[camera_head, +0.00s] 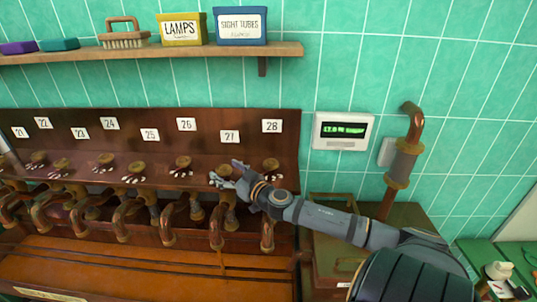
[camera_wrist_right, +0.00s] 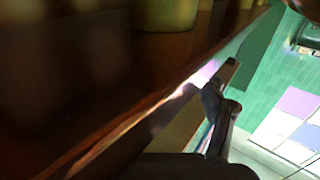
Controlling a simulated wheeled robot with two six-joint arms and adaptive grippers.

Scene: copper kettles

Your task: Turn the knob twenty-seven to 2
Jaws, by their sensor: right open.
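Knob twenty-seven (camera_head: 221,170) is a round brass-coloured knob on the dark wooden panel, below the white label "27" (camera_head: 230,136). White marks lie under the knobs, and knob twenty-seven's setting cannot be read. My right gripper (camera_head: 227,173) comes in from the right and is open, with its fingers at this knob and partly hiding it. Whether they touch it is unclear. In the right wrist view, a dark finger (camera_wrist_right: 215,110) shows beside the dark blurred wood. My left gripper is not in view.
Knob twenty-eight (camera_head: 271,164) is close to the right of my gripper, and knob twenty-six (camera_head: 184,161) is to its left. Copper spouts (camera_head: 216,228) hang below. A wall display (camera_head: 343,130) shows small green text. A shelf (camera_head: 150,51) with boxes runs above.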

